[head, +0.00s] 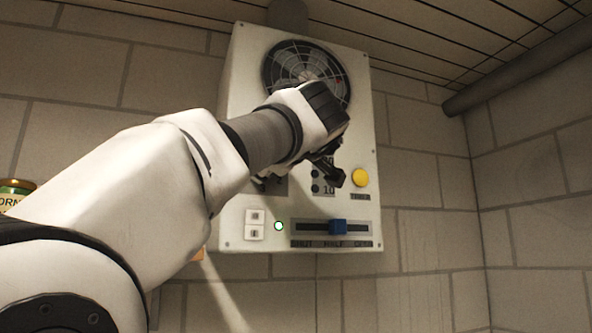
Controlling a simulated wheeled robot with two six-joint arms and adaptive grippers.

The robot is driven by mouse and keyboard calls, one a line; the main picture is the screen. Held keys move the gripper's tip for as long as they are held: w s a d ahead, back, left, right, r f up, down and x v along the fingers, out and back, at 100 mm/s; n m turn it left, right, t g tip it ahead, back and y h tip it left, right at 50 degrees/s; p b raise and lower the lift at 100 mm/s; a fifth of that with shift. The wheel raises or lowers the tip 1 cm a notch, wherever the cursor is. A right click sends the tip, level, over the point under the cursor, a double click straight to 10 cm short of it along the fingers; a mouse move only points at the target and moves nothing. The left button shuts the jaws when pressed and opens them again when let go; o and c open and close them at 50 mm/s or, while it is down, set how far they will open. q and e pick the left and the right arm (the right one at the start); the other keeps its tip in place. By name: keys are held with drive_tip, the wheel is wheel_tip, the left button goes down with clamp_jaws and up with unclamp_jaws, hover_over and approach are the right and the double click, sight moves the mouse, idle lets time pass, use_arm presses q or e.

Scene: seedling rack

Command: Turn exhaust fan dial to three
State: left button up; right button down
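The exhaust fan unit (240,120) is a pale box on the block wall, with a round grilled fan (290,60) at its top. My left arm comes in from the left and crosses the middle of the panel. My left gripper (334,178) is dark and sits in front of the panel, just left of the yellow knob. Its fingers overlap dark parts, so I cannot tell whether they are open or shut, or touching anything. The dial is not clearly visible; a dark marked plate (272,184) shows partly below my wrist. My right gripper is out of view.
A yellow round knob (360,177) is right of the gripper. A can (13,193) stands at far left. A pipe (515,68) runs along the upper right.

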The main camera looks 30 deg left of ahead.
use_arm(q)
drive_tip(key=o, duration=1.1)
drive_tip(key=shift+o, duration=0.2)
